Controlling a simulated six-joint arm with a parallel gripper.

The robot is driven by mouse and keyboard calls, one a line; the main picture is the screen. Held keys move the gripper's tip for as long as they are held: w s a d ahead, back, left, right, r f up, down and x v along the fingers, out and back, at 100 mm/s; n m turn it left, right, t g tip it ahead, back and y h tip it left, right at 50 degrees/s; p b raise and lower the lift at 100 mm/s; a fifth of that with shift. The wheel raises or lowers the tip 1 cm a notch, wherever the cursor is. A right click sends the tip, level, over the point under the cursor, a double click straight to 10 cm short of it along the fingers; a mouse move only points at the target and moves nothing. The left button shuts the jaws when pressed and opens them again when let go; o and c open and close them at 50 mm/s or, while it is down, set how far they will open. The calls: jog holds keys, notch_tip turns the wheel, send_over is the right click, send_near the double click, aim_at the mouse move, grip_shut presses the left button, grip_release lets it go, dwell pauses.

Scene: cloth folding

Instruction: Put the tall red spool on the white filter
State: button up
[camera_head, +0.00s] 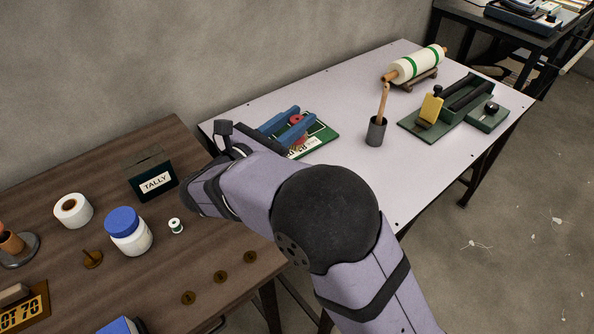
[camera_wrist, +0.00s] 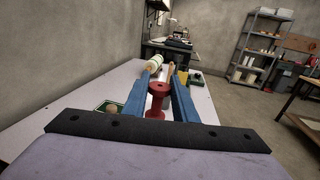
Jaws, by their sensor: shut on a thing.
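The red spool (camera_wrist: 156,102) is between the blue fingers of my gripper (camera_wrist: 163,90) in the wrist view, with wide flanges at both ends. In the head view my gripper (camera_head: 286,125) is over the white table's near left part, and red parts of the spool (camera_head: 296,118) show between its fingers. It is shut on the spool, above or at a green board; the gap beneath cannot be judged. A white ring-shaped roll (camera_head: 67,211) on the brown table may be the white filter, but I cannot tell for sure.
A green board (camera_head: 326,138) with white lettering lies under the gripper. A cup with a stick (camera_head: 376,132), a green device (camera_head: 432,125) and a green-banded roll (camera_head: 415,64) stand farther right.

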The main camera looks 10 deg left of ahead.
jog(key=shift+f, duration=5)
jog(key=shift+f+b, duration=0.2)
jog(key=shift+b, duration=0.15)
jog(key=o, duration=1)
jog(key=shift+r, duration=0.15)
jog(key=shift+r, duration=0.15)
jog(key=v, duration=1.2)
jog(key=shift+b, duration=0.35)
